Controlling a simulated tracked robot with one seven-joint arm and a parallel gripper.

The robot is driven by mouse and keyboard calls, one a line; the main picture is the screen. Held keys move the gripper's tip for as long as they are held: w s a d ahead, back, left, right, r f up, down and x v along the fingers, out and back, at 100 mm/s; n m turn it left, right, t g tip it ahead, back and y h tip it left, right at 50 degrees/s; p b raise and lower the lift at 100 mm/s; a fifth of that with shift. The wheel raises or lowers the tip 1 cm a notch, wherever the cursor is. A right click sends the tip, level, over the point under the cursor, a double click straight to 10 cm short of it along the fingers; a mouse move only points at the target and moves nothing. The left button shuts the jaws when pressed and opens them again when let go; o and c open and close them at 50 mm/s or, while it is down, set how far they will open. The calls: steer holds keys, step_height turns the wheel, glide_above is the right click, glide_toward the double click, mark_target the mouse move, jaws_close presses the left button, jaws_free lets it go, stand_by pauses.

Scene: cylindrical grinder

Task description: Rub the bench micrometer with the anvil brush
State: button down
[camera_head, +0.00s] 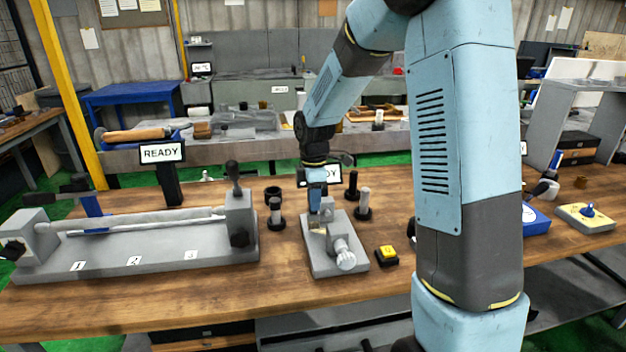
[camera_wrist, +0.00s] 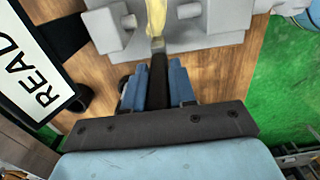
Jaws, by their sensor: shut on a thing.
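The bench micrometer (camera_head: 343,253) is a grey plate with blocks and a round knob, standing on the wooden bench in the middle of the head view. It also shows at the top of the wrist view (camera_wrist: 215,37). My gripper (camera_head: 316,194) is over the back of the micrometer, pointing down. In the wrist view its blue fingers (camera_wrist: 159,88) are shut on the dark handle of the anvil brush (camera_wrist: 158,72). The brush's pale yellow bristles lie between the micrometer's two facing posts. I cannot tell whether the bristles touch them.
A long grey fixture (camera_head: 140,255) with numbered spots stands at left. Dark posts (camera_head: 363,203) stand close behind the micrometer on both sides. A yellow button box (camera_head: 387,254) is to its right. A READY sign (camera_wrist: 30,85) is close to my gripper. The bench front is clear.

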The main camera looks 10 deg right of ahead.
steer(key=shift+d+r, duration=0.1)
steer(key=shift+r, duration=2.95)
steer(key=shift+s, duration=0.1)
